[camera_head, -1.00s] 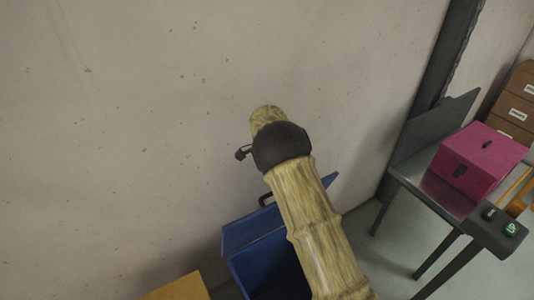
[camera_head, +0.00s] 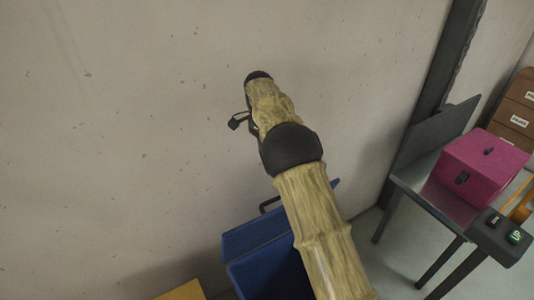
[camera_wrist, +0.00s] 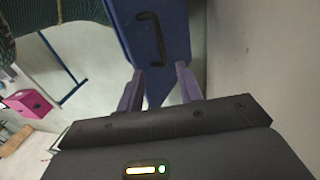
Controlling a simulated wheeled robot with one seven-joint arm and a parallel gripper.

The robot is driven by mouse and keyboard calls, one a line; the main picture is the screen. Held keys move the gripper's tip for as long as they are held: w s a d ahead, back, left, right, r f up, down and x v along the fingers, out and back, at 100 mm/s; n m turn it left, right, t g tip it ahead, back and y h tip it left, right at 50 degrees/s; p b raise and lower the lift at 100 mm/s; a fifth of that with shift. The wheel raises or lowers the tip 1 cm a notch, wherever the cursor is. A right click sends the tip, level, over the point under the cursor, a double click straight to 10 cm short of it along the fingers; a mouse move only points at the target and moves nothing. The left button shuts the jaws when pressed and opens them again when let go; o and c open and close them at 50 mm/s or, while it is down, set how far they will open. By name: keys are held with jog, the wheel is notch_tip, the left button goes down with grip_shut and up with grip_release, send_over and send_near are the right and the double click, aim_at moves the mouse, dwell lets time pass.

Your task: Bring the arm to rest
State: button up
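My arm, with a yellow-brown streaked covering and a black joint, rises in front of the wall in the head view. In the wrist view my gripper (camera_wrist: 159,72) shows two purple fingers standing apart, with nothing seen between them but the background. The blue bin (camera_wrist: 158,25) with a black handle lies beyond the fingertips; I cannot tell the exact distance. In the head view the gripper's fingers cannot be made out.
The blue bin (camera_head: 255,236) stands by the wall, partly behind my arm. A magenta box (camera_head: 482,163) sits on a grey table (camera_head: 430,193) at the right, with a control box (camera_head: 500,237) at its edge. The wall left of my arm is bare.

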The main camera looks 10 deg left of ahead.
jog(key=s+d+n+t+y, duration=0.15)
jog(key=s+d+n, duration=0.4)
jog(key=d, duration=0.85)
jog(key=s+d+f+n+t, duration=0.1)
jog(key=s+d, duration=0.3)
jog(key=s, duration=0.7)
jog(key=s+d+f+n+t, duration=0.1)
jog(key=s+d+n, duration=0.3)
jog(key=s, duration=0.7)
jog(key=shift+f+t, duration=0.35)
jog(key=shift+t, duration=0.2)
jog(key=shift+w+a, duration=0.1)
